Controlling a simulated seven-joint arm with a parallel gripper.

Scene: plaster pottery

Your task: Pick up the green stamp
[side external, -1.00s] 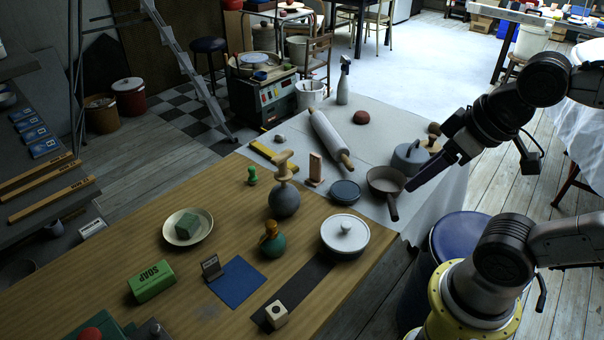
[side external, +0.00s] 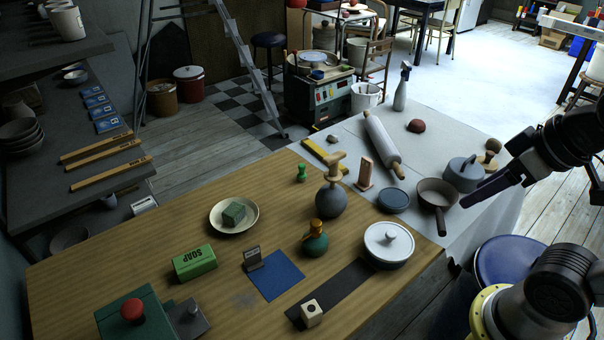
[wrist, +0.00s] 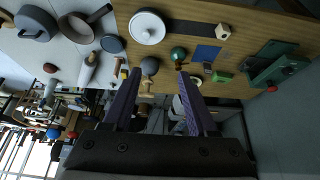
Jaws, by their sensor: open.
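The green stamp (side external: 301,172) is a small pawn-shaped piece standing upright on the wooden table, left of the grey vase with the wooden stopper (side external: 331,199). My gripper (side external: 466,202) is in the air at the right, near the brown saucepan (side external: 437,191) in the picture and well away from the stamp. In the wrist view my gripper (wrist: 158,76) has its two dark purple fingers apart, with nothing held between them.
A bowl (side external: 216,222) holds a green block. The table around the stamp is mostly clear, with a yellow strip (side external: 318,152) behind it.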

